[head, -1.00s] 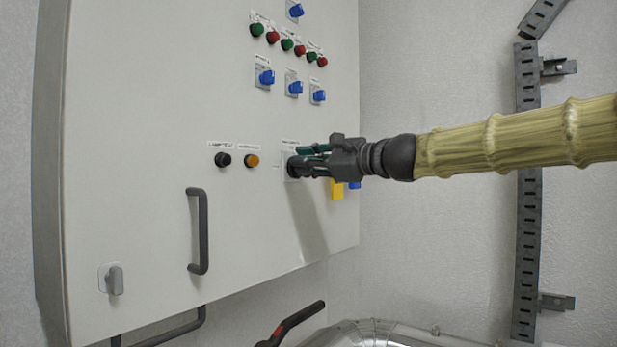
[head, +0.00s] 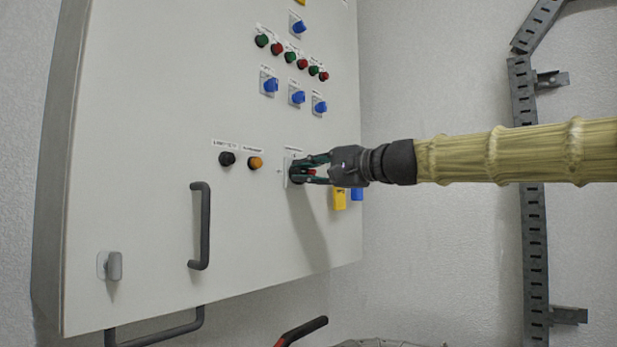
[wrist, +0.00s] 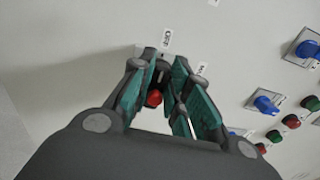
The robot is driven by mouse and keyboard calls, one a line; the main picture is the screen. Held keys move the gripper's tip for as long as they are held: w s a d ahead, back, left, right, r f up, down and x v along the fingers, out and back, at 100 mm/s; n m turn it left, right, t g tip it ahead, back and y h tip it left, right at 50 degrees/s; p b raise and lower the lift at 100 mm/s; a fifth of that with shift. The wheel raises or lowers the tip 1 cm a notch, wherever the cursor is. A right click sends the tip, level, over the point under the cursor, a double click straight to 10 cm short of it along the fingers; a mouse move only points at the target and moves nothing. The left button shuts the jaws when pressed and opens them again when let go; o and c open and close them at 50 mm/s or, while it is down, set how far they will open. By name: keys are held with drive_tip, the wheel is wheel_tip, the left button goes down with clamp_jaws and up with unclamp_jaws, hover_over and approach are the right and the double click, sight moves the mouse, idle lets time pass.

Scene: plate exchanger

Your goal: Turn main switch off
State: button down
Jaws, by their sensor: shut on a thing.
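The main switch is a knob with a red part (wrist: 154,98) on a light plate (head: 288,170) on the cabinet door. My gripper (head: 303,171) reaches in from the right and is shut on the switch. In the wrist view its green-padded fingers (wrist: 160,85) stand on either side of the knob, with the red part between them. The fingers hide most of the knob, and its exact pointing direction cannot be told.
Blue knobs (head: 297,97) and red and green buttons sit above. A slotted rail (head: 531,200) runs down the right wall.

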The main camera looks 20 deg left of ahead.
idle(0.4)
drive_tip(key=c, duration=1.4)
unclamp_jaws()
drive_tip(key=shift+o, duration=0.2)
drive_tip(key=shift+d, duration=0.1)
drive_tip(key=v, duration=1.2)
